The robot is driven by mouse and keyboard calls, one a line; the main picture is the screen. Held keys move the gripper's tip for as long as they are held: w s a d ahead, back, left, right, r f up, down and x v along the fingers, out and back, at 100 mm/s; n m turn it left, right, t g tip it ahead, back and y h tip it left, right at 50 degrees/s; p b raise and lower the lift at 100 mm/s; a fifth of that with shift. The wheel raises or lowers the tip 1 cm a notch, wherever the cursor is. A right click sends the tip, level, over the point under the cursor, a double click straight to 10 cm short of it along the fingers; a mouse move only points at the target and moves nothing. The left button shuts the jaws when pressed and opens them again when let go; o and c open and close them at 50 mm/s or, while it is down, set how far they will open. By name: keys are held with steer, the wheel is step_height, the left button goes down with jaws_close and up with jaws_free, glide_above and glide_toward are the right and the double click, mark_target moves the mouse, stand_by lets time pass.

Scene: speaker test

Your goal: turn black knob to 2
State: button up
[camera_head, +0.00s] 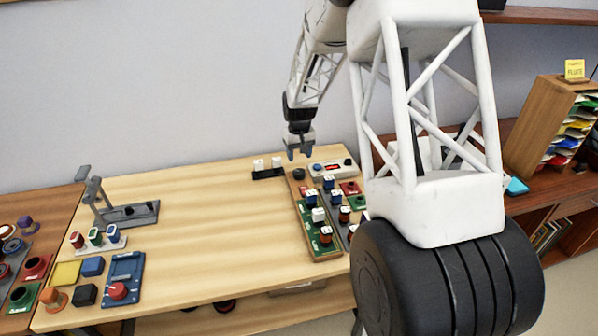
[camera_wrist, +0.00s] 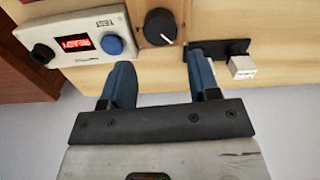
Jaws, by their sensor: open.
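A black knob (camera_wrist: 160,27) with a white pointer line sits on a wooden base, ahead of my fingertips in the wrist view. Its line points to the lower right there; I can read no numbers around it. In the head view the black knob (camera_head: 298,174) is small, at the back end of the wooden board. My gripper (camera_wrist: 160,62) is open and empty, its two blue-grey fingers apart, with the knob beyond the gap between them. In the head view my gripper (camera_head: 299,152) hangs pointing down above the knob, apart from it.
A white tester box (camera_wrist: 82,38) with a red display, blue button and black part stands beside the knob. A black holder with white blocks (camera_head: 268,168) is on the other side. Coloured trays with small pieces (camera_head: 320,222) lie in front. The table's middle (camera_head: 215,225) is clear.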

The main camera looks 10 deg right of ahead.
mark_target(299, 171)
steer(key=shift+f, duration=0.1)
stand_by(0.3)
steer(key=shift+f, duration=3.8)
steer(key=c, duration=0.7)
